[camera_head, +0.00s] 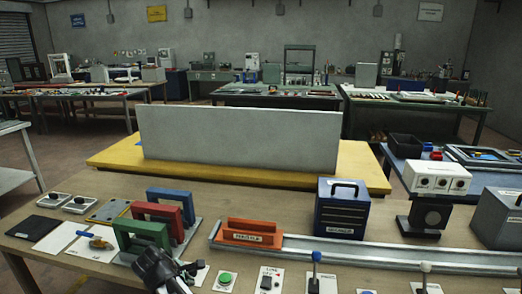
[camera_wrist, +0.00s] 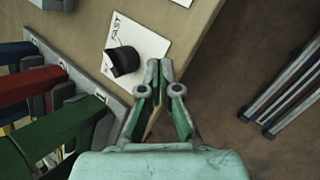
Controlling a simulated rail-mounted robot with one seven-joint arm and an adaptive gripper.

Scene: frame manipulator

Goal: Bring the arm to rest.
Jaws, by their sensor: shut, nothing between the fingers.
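My gripper (camera_head: 165,270) is at the bottom edge of the head view, in front of the green frame (camera_head: 142,236) at the near side of the workbench. In the wrist view my gripper (camera_wrist: 160,68) has its fingertips together with nothing between them. Its tips are beside a black knob (camera_wrist: 123,61) on a white card (camera_wrist: 150,42), near the bench edge. I cannot tell whether they touch the card. Most of my arm is out of view.
Red (camera_head: 160,220) and blue (camera_head: 171,194) frames stand in a rack behind the green one. An orange block (camera_head: 251,232), a long metal rail (camera_head: 360,252) and a blue box (camera_head: 342,207) are to the right. Floor (camera_wrist: 235,85) shows past the bench edge.

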